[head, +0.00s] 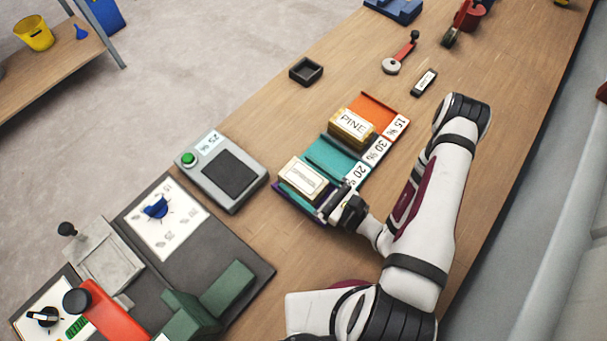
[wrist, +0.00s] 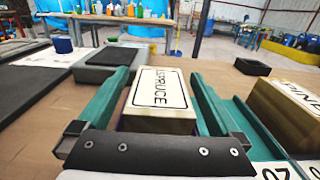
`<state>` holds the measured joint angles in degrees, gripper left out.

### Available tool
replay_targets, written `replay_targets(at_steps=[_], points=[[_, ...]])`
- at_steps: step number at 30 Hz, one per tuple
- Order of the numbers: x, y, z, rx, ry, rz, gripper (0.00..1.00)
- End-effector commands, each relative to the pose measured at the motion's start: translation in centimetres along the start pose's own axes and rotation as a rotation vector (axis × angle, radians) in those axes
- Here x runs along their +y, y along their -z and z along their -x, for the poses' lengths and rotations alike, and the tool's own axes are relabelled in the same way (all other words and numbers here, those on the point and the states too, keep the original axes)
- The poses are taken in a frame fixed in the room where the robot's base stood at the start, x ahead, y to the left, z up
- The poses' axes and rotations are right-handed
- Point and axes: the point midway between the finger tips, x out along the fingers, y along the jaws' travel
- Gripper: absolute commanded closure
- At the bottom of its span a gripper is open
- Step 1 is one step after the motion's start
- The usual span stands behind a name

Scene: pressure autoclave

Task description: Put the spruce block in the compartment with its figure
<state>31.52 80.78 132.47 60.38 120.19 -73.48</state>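The spruce block (wrist: 160,98), pale with a white label reading SPRUCE, lies label up at the purple left-hand compartment (head: 320,222) of the tray; its label also shows in the head view (head: 303,178). A strip of purple shows beside the block. The fingers partly hide the compartment's walls. How fully the block is seated is unclear.
The PINE block (head: 352,126) sits toward the tray's orange end, near the plates reading 15 (head: 398,125) and 30 (head: 376,151). A grey meter (head: 222,172) with a green button stands left of the tray; its display appears to read 25. A small dark box (head: 306,71) lies behind.

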Motion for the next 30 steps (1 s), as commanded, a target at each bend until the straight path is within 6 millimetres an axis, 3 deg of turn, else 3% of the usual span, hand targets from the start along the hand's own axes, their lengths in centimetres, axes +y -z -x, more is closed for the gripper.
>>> replay_targets(at_steps=[8, 24, 30], points=[[-0.1, -0.3, 0.4, 0.000, 0.004, 0.000, 0.00], [-0.2, -0.3, 10.4, -0.001, 0.007, 0.002, 0.00], [0.1, -0.9, 11.9, 0.010, -0.044, 0.022, 0.00]])
